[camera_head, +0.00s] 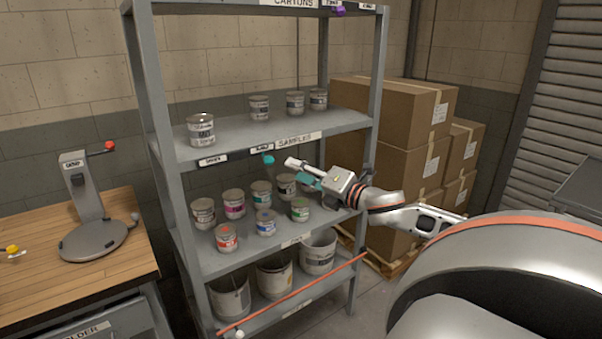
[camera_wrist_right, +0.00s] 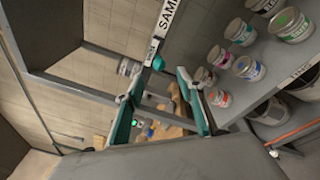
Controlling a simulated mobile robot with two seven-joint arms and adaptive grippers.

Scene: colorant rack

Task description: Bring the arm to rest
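My right gripper (camera_head: 288,170) is in front of the shelf rack, level with the gap between the middle shelf (camera_head: 240,140) and the shelf of cans below. Its teal-padded fingers are spread apart with nothing between them. The right wrist view shows the same open, empty gripper (camera_wrist_right: 158,103), with the rack alongside it. The right arm reaches in from the right of the head view and hides part of the rack's right side. My left gripper is not in view.
Several paint cans stand on the lower shelf, among them a green-labelled can (camera_head: 300,210) close below my gripper. Buckets (camera_head: 318,252) sit underneath, behind an orange bar (camera_head: 300,290). Cardboard boxes (camera_head: 405,120) are stacked behind the arm. A wooden bench (camera_head: 110,262) stands at left.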

